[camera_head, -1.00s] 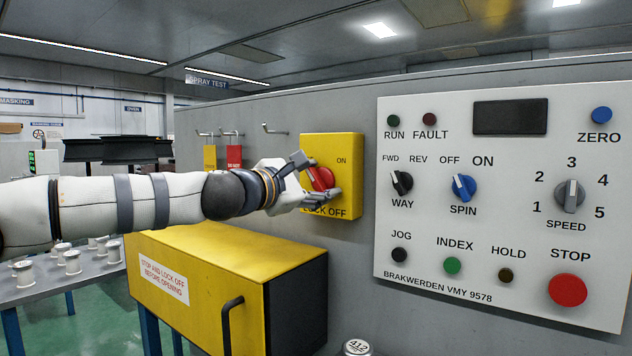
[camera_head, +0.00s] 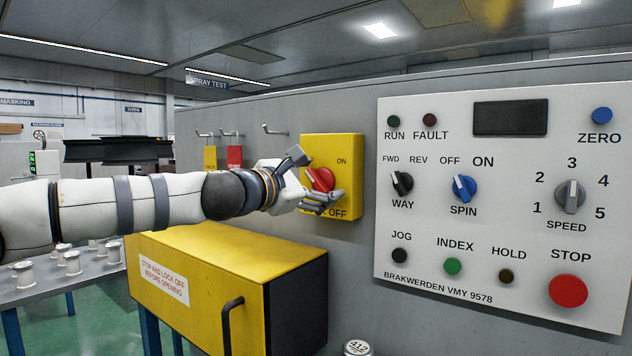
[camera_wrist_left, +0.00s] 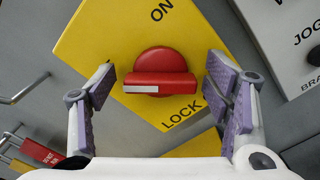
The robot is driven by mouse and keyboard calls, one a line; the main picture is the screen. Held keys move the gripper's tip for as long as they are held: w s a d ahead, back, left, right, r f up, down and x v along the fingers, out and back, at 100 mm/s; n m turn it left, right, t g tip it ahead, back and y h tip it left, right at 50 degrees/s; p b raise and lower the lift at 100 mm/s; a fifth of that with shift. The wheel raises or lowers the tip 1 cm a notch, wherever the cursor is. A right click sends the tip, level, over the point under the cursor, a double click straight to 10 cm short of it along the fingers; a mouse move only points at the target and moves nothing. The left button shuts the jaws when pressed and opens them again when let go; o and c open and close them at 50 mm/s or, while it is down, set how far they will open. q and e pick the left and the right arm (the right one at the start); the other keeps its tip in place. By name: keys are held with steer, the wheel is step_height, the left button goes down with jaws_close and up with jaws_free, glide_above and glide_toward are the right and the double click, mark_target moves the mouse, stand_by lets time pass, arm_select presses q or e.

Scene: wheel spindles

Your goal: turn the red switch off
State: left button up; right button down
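The red switch (camera_head: 320,180) is a round knob with a raised bar, on a yellow plate (camera_head: 345,208) marked ON at the top and LOCK OFF at the bottom. In the left wrist view the switch (camera_wrist_left: 153,72) has a white mark on the left end of its bar. The bar is slanted relative to the plate, with the mark towards the plate's upper left. My left gripper (camera_head: 320,177) is open in front of the plate. In the wrist view its fingers stand either side of the switch, with gaps to the bar. My right gripper is out of view.
A white control panel (camera_head: 440,225) with knobs and buttons is right of the switch. A yellow box (camera_head: 225,240) with a black handle juts out below my left arm. Hooks with yellow and red tags (camera_head: 234,156) are on the wall to the left.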

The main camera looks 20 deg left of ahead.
arm_select(q)
steer(key=v, duration=1.2)
